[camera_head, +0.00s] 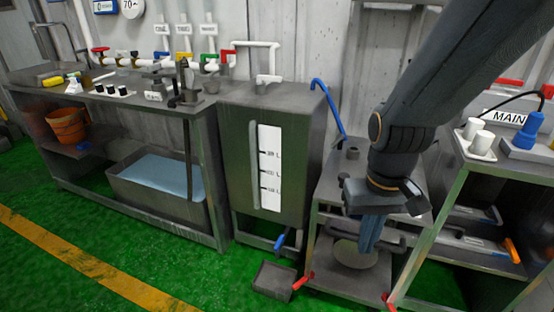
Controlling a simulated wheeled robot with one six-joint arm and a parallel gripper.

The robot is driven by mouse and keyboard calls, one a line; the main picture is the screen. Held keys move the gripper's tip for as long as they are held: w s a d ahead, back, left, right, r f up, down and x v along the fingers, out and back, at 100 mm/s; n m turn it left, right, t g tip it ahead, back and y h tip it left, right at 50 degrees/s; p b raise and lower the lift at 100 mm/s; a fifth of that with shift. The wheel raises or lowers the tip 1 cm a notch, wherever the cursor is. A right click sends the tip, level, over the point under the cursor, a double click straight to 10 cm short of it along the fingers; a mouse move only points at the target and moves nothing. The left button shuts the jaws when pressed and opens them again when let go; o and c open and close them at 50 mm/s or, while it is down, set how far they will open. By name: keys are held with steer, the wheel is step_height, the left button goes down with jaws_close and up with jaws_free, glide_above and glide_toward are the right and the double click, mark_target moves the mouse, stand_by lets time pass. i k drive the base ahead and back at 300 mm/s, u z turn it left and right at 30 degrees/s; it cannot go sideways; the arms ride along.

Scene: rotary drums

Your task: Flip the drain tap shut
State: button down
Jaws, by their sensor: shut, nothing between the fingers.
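The drain tap, with a blue lever (279,241), is low at the front right of the grey metal tank (237,150). Its lever hangs steeply down, above a small grey drip tray (274,280) on the floor. My gripper (366,248) points down, shut and empty, to the right of the tap and apart from it. It is in front of a low metal stand with a pale round thing. The tank's white level strip (269,168) is in clear view.
Red handles (304,281) stick out at the foot of the stand. A blue bent pipe or lever (326,108) is at the tank's upper right. A bench (125,100) with a basin stands left. A shelf labelled MAIN stands right. Green floor is free in front.

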mark_target(280, 239)
steer(key=z, duration=1.65)
steer(key=k, duration=1)
steer(key=u, duration=1.5)
